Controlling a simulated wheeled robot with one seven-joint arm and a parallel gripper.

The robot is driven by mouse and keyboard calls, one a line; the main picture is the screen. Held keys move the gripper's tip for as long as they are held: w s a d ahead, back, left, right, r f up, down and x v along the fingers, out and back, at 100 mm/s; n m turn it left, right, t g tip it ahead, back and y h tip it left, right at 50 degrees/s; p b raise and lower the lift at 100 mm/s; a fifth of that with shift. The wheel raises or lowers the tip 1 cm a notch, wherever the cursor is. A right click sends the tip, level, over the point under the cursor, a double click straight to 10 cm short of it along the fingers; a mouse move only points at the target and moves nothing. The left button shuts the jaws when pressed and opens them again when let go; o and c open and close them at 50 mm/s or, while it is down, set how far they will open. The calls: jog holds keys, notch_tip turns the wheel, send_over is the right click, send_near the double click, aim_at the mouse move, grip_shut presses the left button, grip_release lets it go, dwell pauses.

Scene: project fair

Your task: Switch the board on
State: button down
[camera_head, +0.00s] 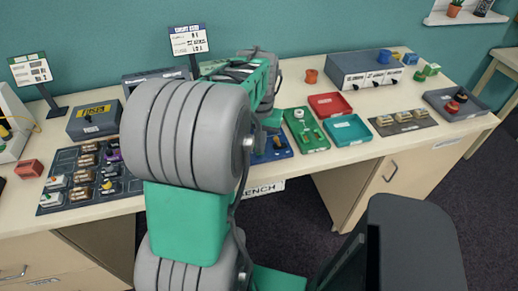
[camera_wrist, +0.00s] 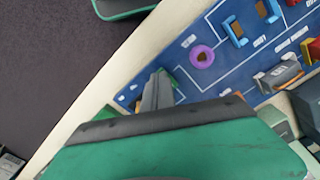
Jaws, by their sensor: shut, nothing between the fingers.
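The blue board (camera_wrist: 215,80) lies on the bench in the wrist view, with white lines and parts on it. It carries a purple ring (camera_wrist: 202,55), blue brackets with brown blocks (camera_wrist: 235,33), and a grey labelled part (camera_wrist: 280,76). In the head view only a blue piece of it (camera_head: 272,152) shows beside my arm. My gripper (camera_wrist: 160,80) is shut and empty, over the board's near corner. A small green thing shows beside the fingertips, mostly hidden by them. I cannot tell whether the fingers touch it. No switch can be made out clearly.
A dark board with several modules (camera_head: 72,160) lies at the left. A green tray (camera_head: 306,130), red tray (camera_head: 330,105) and teal tray (camera_head: 347,129) stand right of the blue board. A grey box (camera_head: 360,72) is behind. My arm blocks the bench middle.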

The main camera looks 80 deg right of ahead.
jog(key=shift+f, duration=0.25)
notch_tip(320, 180, up, 7)
jog(key=p, duration=0.5)
jog(key=shift+r, duration=0.1)
jog(key=shift+d, duration=0.1)
dwell(0.3)
